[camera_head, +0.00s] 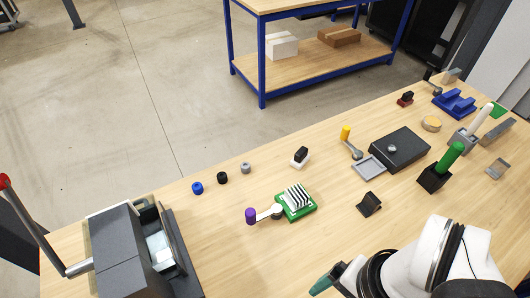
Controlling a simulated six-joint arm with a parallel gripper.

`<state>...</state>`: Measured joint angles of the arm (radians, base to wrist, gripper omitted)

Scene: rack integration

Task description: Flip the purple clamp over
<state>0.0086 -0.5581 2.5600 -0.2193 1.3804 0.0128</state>
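The purple clamp is a lever with a purple knob (250,216) and a light grey arm (268,212). Its knob end points left and stands out over the table, and its other end meets the left side of a green base (296,204) with several upright white fins. My arm enters at the bottom right. The dark green end of my gripper (326,281) shows at the bottom edge, well to the lower right of the clamp and apart from it. The fingertips cannot be made out clearly, and I see nothing held.
A similar yellow-knobbed lever (346,134) stands by a dark box (399,149). A small black holder (369,204) lies right of the green base. A grey machine (130,250) with a red-knobbed lever fills the left. The table between clamp and gripper is clear.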

